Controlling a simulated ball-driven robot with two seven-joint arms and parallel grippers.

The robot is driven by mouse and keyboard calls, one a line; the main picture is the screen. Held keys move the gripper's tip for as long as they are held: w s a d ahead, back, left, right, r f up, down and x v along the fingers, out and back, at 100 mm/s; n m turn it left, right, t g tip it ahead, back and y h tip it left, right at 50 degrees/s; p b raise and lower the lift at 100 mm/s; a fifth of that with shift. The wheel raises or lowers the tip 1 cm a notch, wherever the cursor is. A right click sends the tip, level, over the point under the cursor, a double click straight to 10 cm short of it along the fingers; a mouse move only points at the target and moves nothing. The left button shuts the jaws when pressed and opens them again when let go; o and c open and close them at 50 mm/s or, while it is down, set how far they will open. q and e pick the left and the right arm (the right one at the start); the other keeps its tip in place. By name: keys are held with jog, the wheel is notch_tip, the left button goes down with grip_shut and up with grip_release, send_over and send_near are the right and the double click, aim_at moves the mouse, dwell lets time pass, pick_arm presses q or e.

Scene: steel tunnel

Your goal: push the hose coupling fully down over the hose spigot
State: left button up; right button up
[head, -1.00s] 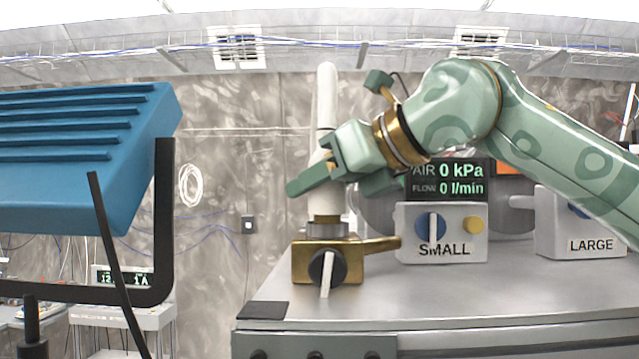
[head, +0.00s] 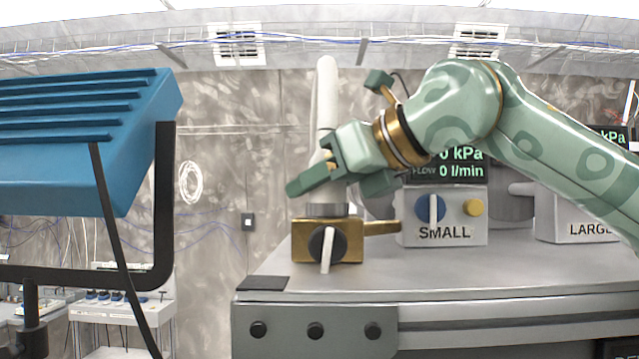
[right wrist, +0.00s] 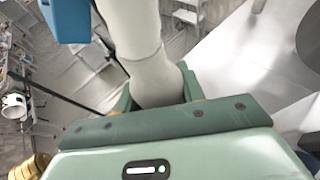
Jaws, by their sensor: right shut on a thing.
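The white hose coupling (head: 319,157) stands upright at the lower end of a white hose (head: 326,100). My right gripper (head: 322,178) is shut around it from the right and hides part of it. In the right wrist view the coupling (right wrist: 157,80) sits between the fingers. Below the gripper, the coupling's lower edge meets or nearly meets a grey ring (head: 327,210) on the brass valve block (head: 310,243). The spigot is hidden; I cannot tell whether a small gap is left. My left gripper is not in view.
The block stands on a grey bench (head: 420,268) near its left front corner. A valve box marked SMALL (head: 445,232) and one marked LARGE (head: 580,228) stand to the right. A blue ribbed unit (head: 80,135) on a black bracket fills the left side.

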jog(key=shift+f, duration=0.2)
jog(key=o, duration=1)
jog(key=shift+r, duration=0.1)
jog(key=shift+o, duration=0.2)
jog(key=shift+r, duration=0.1)
